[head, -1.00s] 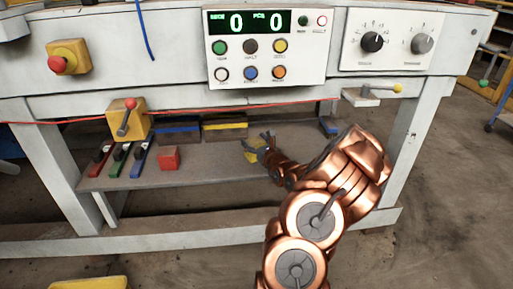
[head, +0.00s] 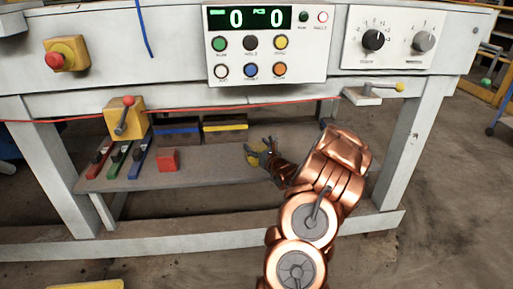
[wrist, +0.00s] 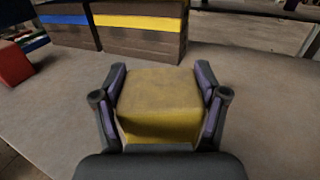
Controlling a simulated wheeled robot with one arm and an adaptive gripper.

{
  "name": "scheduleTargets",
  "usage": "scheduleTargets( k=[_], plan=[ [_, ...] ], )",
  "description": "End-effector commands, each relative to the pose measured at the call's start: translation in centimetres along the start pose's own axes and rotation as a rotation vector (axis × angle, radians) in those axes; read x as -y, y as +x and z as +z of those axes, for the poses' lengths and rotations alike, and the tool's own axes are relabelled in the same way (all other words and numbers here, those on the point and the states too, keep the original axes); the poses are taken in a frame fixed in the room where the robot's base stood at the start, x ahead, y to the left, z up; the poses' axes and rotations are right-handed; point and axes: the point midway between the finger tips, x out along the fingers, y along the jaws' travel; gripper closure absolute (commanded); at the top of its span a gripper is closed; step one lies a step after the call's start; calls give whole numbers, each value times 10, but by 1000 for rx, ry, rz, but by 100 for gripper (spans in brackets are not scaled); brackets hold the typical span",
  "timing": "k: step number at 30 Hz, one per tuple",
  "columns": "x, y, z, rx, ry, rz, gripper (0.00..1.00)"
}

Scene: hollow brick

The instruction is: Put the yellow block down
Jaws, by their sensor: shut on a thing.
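The yellow block (wrist: 160,108) sits between the two fingers of my gripper (wrist: 162,100) in the wrist view, with a finger against each side. In the head view the yellow block (head: 252,155) shows only in part behind my gripper (head: 262,152), over the grey lower shelf (head: 200,176) of the bench. My gripper is shut on the block. The block looks level and close to the shelf surface; I cannot tell whether its underside touches it.
A yellow-striped dark box (head: 225,130) and a blue-striped one (head: 177,131) stand at the shelf's back. A red block (head: 167,160) lies to the left, beside several coloured levers (head: 120,160). The bench's control panel (head: 268,45) overhangs above. The shelf around the held block is clear.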

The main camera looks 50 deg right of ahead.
Motion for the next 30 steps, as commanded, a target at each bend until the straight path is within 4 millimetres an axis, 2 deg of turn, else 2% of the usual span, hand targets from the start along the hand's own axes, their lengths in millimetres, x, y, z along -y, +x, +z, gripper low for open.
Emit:
scheduleTargets(
  k=[6,7,14,27,30],
  plan=[
    [0,0,-2,1,1,-1,70],
    [0,0,-2,1,0,-1,26],
    [0,0,-2,0,0,-1,2],
    [0,0,0,0,-1,0,1],
    [2,-10,2,-2,2,-4,1]
  ],
)
